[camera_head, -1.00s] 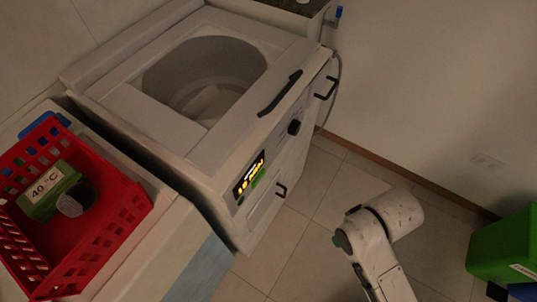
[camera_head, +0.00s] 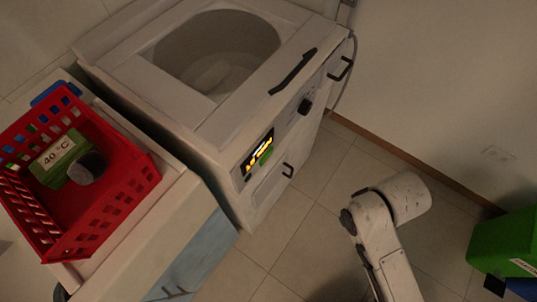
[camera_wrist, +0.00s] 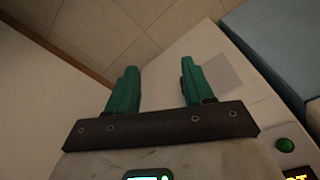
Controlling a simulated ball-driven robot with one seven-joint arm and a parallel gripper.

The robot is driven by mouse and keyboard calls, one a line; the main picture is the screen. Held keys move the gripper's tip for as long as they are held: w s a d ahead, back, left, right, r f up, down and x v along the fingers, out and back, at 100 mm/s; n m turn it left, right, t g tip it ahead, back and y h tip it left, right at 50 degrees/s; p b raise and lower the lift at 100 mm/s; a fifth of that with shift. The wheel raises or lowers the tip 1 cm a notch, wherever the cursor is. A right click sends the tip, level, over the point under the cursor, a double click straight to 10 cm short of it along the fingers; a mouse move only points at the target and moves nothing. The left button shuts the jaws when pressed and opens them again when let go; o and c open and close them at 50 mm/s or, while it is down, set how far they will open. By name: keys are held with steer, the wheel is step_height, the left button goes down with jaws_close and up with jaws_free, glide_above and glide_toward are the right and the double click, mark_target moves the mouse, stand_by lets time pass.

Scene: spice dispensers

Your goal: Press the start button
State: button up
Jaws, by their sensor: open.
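The washing machine (camera_head: 165,105) stands at the upper left in the head view, with a dark round drum opening under its lid. Its front panel carries a lit display (camera_head: 257,152) with yellow characters, a green patch by it, and a small dark green button (camera_head: 248,177) below. In the wrist view a round green button (camera_wrist: 285,145) sits at the lower right, above part of the yellow lettering. My gripper (camera_wrist: 157,82) has two green fingers spread apart with nothing between them. It is left of the button, apart from it in the picture. The head view shows my arm but not clearly the fingers.
A red basket (camera_head: 140,190) on a counter at the left holds a green box marked 40 °C and a grey item. A black knob (camera_head: 305,106) and handles stick out of the machine front. A green bin (camera_head: 505,240) stands at the right. The floor between is clear.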

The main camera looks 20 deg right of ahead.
jaws_close()
stand_by(0.8)
stand_by(0.5)
